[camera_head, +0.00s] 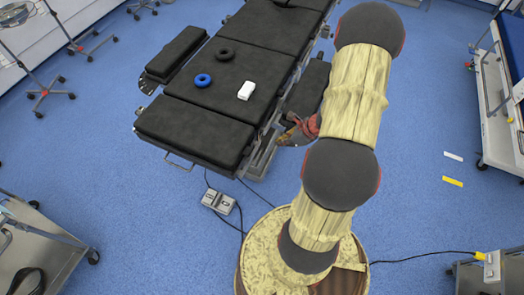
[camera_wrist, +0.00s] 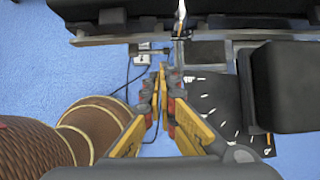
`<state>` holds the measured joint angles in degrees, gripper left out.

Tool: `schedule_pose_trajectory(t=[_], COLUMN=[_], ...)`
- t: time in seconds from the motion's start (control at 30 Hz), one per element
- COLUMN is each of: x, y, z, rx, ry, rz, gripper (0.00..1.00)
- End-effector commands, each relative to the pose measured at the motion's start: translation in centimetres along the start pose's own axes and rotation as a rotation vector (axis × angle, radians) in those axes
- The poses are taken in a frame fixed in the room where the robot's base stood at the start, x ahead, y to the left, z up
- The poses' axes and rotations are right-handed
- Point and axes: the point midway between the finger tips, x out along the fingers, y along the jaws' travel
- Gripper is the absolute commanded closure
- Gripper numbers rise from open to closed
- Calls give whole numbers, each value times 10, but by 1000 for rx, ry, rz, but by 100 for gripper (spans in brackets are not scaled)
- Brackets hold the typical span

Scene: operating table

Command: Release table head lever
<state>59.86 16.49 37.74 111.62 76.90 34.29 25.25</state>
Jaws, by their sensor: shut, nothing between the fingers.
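The operating table (camera_head: 262,28) has black pads, and its end section (camera_head: 195,131) is nearest the camera. A metal loop handle (camera_head: 178,163) sticks out below that end. My gripper (camera_head: 297,130) is beside the table's right side, partly hidden by my arm. In the wrist view my gripper (camera_wrist: 163,72) has its yellow fingers together with nothing held. Ahead of the tips is a side rail (camera_wrist: 110,41) and a thin upright metal rod (camera_wrist: 180,20); I cannot tell for certain whether this rod is the head lever.
A foot pedal (camera_head: 218,202) with cables is on the floor. A black pad (camera_wrist: 283,88) is close on the gripper's right. A trolley (camera_head: 35,258) stands lower left.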

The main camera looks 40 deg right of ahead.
Motion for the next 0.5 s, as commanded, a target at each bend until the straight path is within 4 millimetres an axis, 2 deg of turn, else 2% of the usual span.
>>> schedule_pose_trajectory(t=[0.27, 0.37, 0.5], x=[3, 12, 35], y=[1, 1, 1], z=[0, 0, -1], rx=[-4, -5, -5], ry=[0, 0, 0], rz=[2, 3, 4], gripper=[100, 100, 100])
